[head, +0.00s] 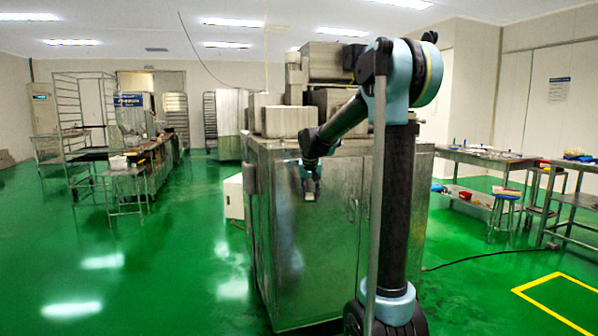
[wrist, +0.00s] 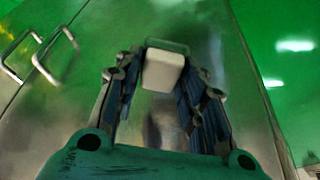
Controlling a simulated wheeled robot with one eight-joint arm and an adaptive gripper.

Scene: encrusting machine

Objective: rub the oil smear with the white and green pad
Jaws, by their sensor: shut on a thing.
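The white and green pad (wrist: 163,72) is between the fingertips of my gripper (wrist: 162,82) in the wrist view, its white face showing and a green edge at its far side. My gripper is shut on it. In the head view the pad (head: 310,196) shows small and pale below my gripper (head: 311,184), in front of the steel cabinet side (head: 312,255). I cannot tell whether the pad touches the steel. A dark brownish patch (wrist: 152,132) shows on the steel between my fingers; I cannot tell whether it is the oil smear or a reflection.
Two door handles (wrist: 58,58) are at the left of the wrist view. Steel machine parts (head: 289,122) stand on the cabinet.

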